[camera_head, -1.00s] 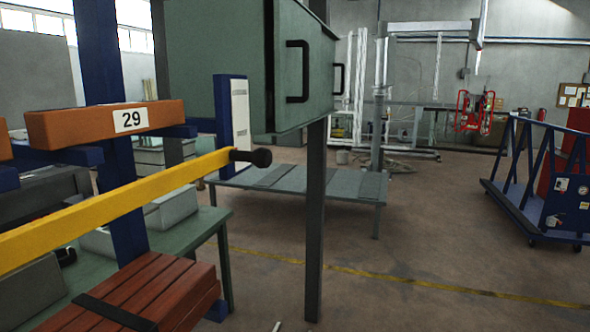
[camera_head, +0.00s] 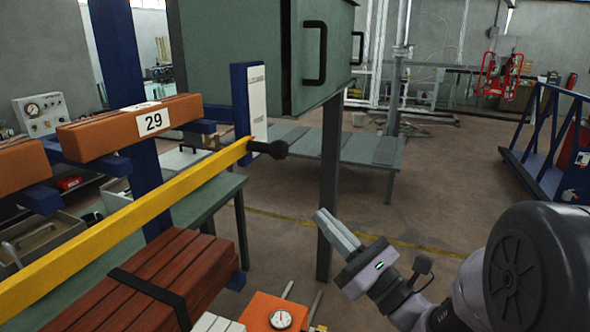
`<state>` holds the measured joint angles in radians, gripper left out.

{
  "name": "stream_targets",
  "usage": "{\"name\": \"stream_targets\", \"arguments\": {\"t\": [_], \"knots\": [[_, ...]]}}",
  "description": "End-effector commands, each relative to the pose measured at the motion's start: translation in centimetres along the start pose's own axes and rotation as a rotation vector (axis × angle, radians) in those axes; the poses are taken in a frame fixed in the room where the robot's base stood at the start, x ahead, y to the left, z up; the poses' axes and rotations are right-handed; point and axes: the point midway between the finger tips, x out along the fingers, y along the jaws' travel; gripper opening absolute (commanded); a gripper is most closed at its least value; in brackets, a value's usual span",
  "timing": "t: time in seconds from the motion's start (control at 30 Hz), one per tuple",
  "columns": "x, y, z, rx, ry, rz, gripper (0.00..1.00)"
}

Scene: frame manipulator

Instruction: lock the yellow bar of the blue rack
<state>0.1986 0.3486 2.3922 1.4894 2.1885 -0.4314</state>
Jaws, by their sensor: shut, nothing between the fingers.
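The yellow bar (camera_head: 135,215) runs from the lower left up to the right in front of the blue rack (camera_head: 135,95). Its right end carries a black knob (camera_head: 268,148), close beside a blue upright with a white plate (camera_head: 250,98). Whether the bar sits in a catch there cannot be told. My gripper (camera_head: 325,217) is shut and empty, to the right of the knob and lower in the picture, apart from the bar. Its fingers point up and to the left.
A green cabinet (camera_head: 235,55) with black handles stands behind the knob, with a dark post (camera_head: 329,190) below. Reddish-brown boards (camera_head: 165,275) and an orange box with a dial (camera_head: 270,312) lie at the bottom. A blue cart (camera_head: 545,140) is at the right.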

Motion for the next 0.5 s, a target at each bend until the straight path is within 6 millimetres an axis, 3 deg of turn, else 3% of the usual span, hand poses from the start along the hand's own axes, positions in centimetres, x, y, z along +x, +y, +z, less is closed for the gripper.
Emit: {"name": "stream_targets", "arguments": {"t": [0.3, 0.37, 0.5], "knots": [[7.2, 0.1, 0.4, 0.0, -0.001, 0.004, 0.0], [8.4, 0.1, 0.4, 0.001, -0.001, 0.003, 0.0], [9.9, 0.1, 2.2, -0.002, -0.002, 0.002, 0.0]]}}
